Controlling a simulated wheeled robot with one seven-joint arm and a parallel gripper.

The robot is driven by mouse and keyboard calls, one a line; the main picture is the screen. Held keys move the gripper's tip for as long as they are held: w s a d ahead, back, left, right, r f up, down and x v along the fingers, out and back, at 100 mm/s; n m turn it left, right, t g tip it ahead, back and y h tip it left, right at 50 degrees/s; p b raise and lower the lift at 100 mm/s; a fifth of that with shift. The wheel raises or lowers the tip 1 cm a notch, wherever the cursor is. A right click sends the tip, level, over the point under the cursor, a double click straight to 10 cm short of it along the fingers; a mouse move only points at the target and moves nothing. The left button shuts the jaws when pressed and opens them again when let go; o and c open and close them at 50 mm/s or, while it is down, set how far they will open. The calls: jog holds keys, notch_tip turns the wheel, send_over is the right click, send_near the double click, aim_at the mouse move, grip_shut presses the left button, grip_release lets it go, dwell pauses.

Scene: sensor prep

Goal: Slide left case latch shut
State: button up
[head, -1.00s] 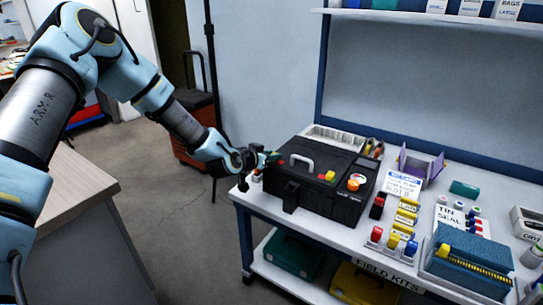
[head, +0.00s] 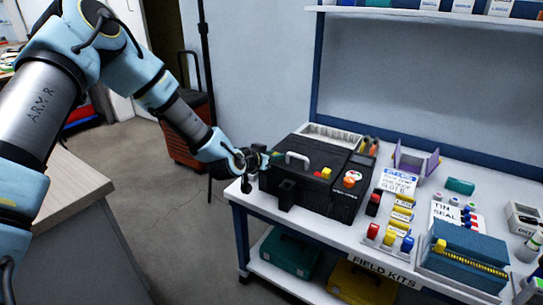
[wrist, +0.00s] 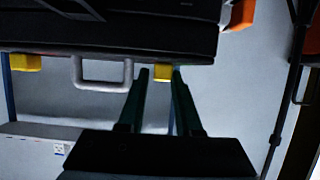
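A black case (head: 300,200) with a pale grey handle stands on the left end of the bench. In the wrist view its dark edge (wrist: 110,40) spans the top, with the grey handle (wrist: 77,72) below. A yellow latch (wrist: 163,71) sits to the right of the handle, and another yellow latch (wrist: 27,63) sits at far left. My gripper (head: 264,159) is at the case's left end. In the wrist view its two dark green fingers (wrist: 160,74) are apart, with the nearer yellow latch showing between their tips. Contact with the latch cannot be told.
An orange part (wrist: 240,14) shows at the case's end in the wrist view. Colored caps (head: 390,237), yellow labelled blocks (head: 402,213), a purple holder (head: 415,160) and a blue box (head: 465,262) stand right of the case. Open floor (head: 190,225) lies left of the bench.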

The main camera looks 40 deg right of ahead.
jog(key=o, duration=0.4)
jog(key=shift+s, duration=0.15)
